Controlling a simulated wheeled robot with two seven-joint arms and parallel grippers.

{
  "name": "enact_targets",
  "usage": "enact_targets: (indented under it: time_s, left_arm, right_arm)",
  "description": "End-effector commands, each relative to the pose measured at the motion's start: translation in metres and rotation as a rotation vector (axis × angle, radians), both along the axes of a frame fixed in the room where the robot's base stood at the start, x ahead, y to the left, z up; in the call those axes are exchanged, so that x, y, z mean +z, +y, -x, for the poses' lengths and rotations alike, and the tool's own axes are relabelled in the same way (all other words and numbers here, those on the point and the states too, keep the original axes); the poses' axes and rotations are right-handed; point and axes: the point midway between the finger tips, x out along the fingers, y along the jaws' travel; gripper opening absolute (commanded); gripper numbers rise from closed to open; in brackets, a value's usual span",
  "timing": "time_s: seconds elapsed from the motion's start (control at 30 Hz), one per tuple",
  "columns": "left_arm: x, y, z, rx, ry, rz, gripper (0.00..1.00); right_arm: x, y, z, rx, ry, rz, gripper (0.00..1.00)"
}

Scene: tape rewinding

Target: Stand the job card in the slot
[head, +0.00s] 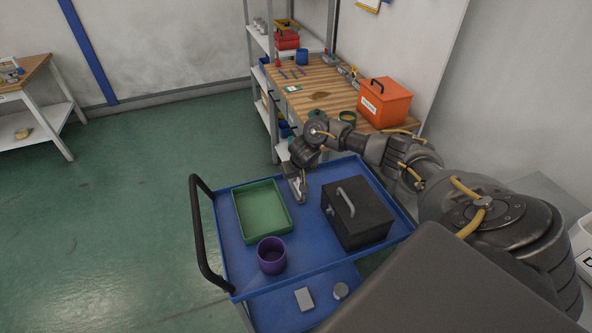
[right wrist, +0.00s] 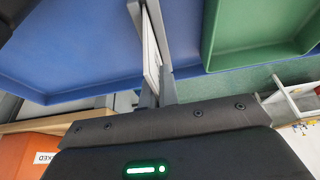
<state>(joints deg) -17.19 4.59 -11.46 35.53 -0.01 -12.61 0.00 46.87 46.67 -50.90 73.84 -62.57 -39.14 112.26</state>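My right gripper (head: 298,192) is over the far edge of the blue cart, between the green tray and the black box. In the right wrist view its fingers (right wrist: 148,35) are closed on a thin white card (right wrist: 151,62), seen nearly edge-on. This looks like the job card; its face is hidden. The card is above the blue cart top and clear of the green tray. I cannot make out the slot in either view. My left gripper is not in view.
The blue cart (head: 226,232) carries a green tray (head: 264,237), a purple cup (head: 271,257) and a black box (head: 357,216) with a handle. Behind it, a wooden workbench (head: 318,98) holds an orange box (head: 385,103) and small items. Green floor is open at left.

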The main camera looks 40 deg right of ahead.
Motion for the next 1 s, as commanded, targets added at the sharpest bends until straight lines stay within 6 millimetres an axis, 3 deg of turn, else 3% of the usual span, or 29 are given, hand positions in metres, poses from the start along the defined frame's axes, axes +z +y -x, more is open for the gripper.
enact_targets:
  time_s: [0.77, 1.0]
  left_arm:
    - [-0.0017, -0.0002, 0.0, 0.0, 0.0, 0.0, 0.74]
    - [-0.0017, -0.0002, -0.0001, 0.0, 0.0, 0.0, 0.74]
  right_arm:
    - [-0.0054, 0.0001, 0.0002, 0.0, 0.0, 0.0, 0.0]
    - [-0.0053, 0.0, 0.0001, 0.0, 0.0, 0.0, 0.28]
